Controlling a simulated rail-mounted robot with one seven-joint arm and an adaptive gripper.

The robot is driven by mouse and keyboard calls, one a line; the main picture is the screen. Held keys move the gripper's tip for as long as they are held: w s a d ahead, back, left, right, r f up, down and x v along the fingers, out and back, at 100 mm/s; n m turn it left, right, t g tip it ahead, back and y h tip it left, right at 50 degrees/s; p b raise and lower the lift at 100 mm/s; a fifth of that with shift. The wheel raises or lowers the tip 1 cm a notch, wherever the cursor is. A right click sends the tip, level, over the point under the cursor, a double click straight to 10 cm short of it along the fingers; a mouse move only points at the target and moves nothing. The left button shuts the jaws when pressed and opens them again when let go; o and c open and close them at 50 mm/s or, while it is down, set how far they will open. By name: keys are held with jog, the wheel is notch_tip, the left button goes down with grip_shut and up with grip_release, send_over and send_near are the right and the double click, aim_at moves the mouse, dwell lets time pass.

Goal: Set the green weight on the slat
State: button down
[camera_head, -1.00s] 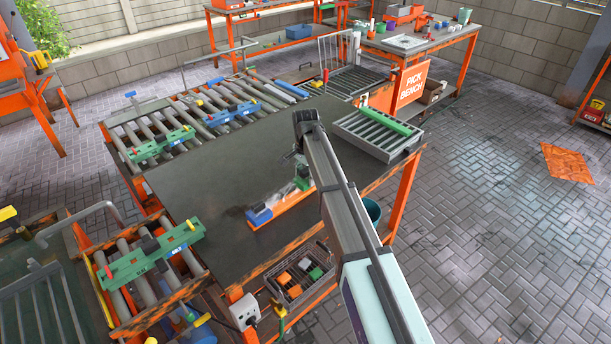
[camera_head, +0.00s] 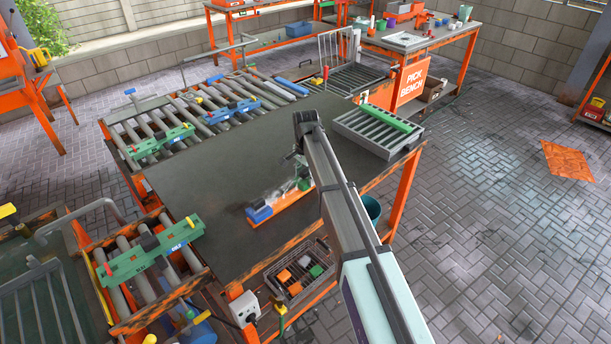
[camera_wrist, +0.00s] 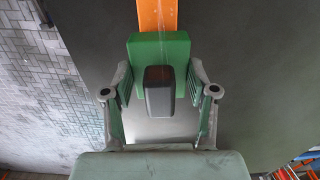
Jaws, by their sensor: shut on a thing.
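The green weight (camera_wrist: 145,50) is a block with a dark grey knob (camera_wrist: 159,92). My gripper (camera_wrist: 160,82) is shut on it, with one finger on each side. In the wrist view the weight covers part of the orange slat (camera_wrist: 157,14), which runs away from it. In the head view the orange slat (camera_head: 288,205) lies on the dark bench top, with a blue block (camera_head: 259,214) at its left end. The green weight (camera_head: 304,184) is at the slat's right end, partly hidden by my arm. I cannot tell whether it touches the slat.
A grey slatted tray (camera_head: 372,138) with a green bar stands at the bench's right. Roller conveyors (camera_head: 215,115) with green and blue fixtures line the back left. A wire basket (camera_head: 300,275) of coloured blocks sits below the front edge. The dark bench top (camera_head: 215,185) is clear left of the slat.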

jog(key=shift+f, duration=0.5)
jog(key=shift+c, duration=1.2)
grip_release()
jog(key=shift+o, duration=1.2)
jog(key=shift+f, duration=0.1)
jog(key=shift+r+p, duration=1.65)
jog(key=shift+r, duration=1.95)
